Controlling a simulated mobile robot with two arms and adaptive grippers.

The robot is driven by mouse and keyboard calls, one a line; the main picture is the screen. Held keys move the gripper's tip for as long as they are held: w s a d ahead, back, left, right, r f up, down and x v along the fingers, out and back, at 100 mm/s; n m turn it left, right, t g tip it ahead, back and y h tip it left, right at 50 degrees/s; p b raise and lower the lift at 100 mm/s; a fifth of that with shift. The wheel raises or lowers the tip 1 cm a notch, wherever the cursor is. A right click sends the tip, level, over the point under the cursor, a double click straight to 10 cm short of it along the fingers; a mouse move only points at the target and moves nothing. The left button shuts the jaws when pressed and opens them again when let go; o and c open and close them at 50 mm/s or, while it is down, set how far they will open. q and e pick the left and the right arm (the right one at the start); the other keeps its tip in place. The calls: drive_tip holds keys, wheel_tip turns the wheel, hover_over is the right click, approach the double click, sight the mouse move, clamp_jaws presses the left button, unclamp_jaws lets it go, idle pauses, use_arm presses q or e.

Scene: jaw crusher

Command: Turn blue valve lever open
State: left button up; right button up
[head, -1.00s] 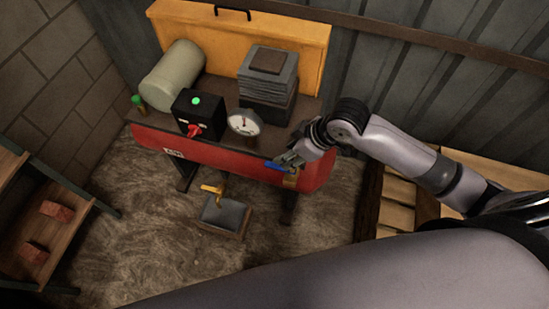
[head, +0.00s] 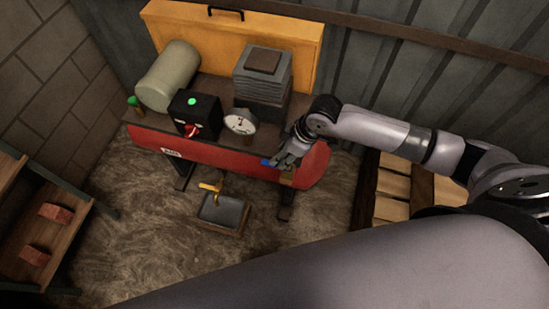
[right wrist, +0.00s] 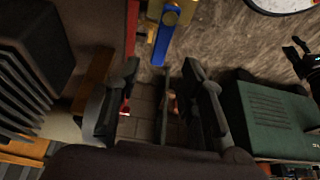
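The blue valve lever (head: 267,163) sits at the front right of the red tank (head: 222,158). It is partly hidden by my right gripper (head: 284,160), which is right beside it. In the right wrist view the blue lever (right wrist: 161,42) extends down from a brass valve body (right wrist: 172,14). Its lower end lies just beyond the gap between the fingers of my right gripper (right wrist: 161,72). The fingers are apart, with nothing seen held between them. I cannot tell whether they touch the lever. My left gripper is not in view.
A gauge (head: 240,122), a black box with a red switch (head: 196,118) and a stack of grey plates (head: 262,77) stand on the tank's top. A brass tap (head: 210,187) sits below over a tray (head: 223,214). Wooden pallets (head: 391,187) lie to the right.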

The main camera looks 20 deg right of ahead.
drive_tip(key=x, duration=0.6)
drive_tip(key=shift+c, duration=0.2)
clamp_jaws()
idle(0.6)
